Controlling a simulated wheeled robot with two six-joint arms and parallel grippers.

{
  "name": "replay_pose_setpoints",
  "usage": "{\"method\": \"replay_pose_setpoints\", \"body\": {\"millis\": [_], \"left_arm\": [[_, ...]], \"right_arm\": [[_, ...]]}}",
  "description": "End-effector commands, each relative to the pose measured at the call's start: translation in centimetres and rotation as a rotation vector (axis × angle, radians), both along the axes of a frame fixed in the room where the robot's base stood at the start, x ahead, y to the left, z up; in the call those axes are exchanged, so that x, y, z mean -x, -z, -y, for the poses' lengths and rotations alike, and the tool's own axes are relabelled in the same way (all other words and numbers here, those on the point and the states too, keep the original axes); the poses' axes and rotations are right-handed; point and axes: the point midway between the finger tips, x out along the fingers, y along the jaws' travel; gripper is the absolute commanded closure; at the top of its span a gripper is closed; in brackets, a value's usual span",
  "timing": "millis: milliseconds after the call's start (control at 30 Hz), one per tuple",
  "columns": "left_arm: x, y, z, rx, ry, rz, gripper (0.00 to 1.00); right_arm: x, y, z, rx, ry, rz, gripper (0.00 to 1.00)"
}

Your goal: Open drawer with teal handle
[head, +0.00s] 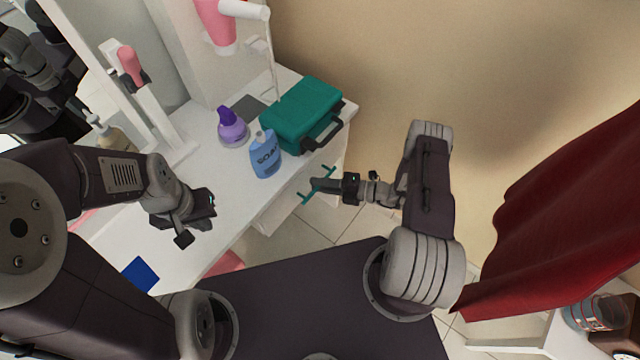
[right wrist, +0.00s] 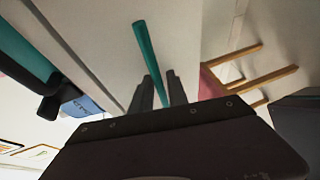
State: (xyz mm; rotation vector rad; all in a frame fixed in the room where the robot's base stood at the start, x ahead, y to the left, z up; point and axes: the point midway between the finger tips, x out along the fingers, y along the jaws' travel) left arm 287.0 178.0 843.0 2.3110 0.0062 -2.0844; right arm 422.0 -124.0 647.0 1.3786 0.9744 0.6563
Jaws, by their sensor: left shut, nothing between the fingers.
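The teal handle (head: 330,170) is a thin bar on the front of the white drawer (head: 275,209) under the counter's right end. In the right wrist view the teal handle (right wrist: 146,42) runs down between the two fingers. My right gripper (head: 314,185) is at the handle, its fingers on either side of the bar; it also shows in the right wrist view (right wrist: 161,82). Whether the fingers press on the bar is unclear. The drawer looks closed. My left gripper (head: 190,222) is shut and empty above the counter's left part.
On the counter stand a teal case (head: 300,112), a blue soap bottle (head: 266,158) and a purple bottle (head: 231,127). A dark blue flat item (head: 140,275) lies near the left front. A red curtain (head: 570,210) hangs at right. Tiled floor (head: 325,220) shows below the drawer.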

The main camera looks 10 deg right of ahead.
Motion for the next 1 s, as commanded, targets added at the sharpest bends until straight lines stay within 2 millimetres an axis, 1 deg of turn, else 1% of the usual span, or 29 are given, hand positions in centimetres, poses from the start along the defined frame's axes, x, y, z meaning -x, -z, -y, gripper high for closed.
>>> {"method": "replay_pose_setpoints", "body": {"millis": [100,167,200,1000], "left_arm": [[0.00,0.00,0.00,0.000,0.000,0.000,1.00],[0.00,0.00,0.00,0.000,0.000,0.000,1.00],[0.00,0.00,0.00,0.000,0.000,0.000,1.00],[0.00,0.01,0.00,0.000,0.000,0.000,1.00]], "right_arm": [[0.01,0.00,0.02,0.000,0.000,0.000,0.80],[0.01,-0.01,0.03,0.000,0.000,0.000,0.97],[0.01,-0.01,0.03,0.000,0.000,0.000,1.00],[0.01,-0.01,0.05,0.001,0.000,0.000,1.00]]}}
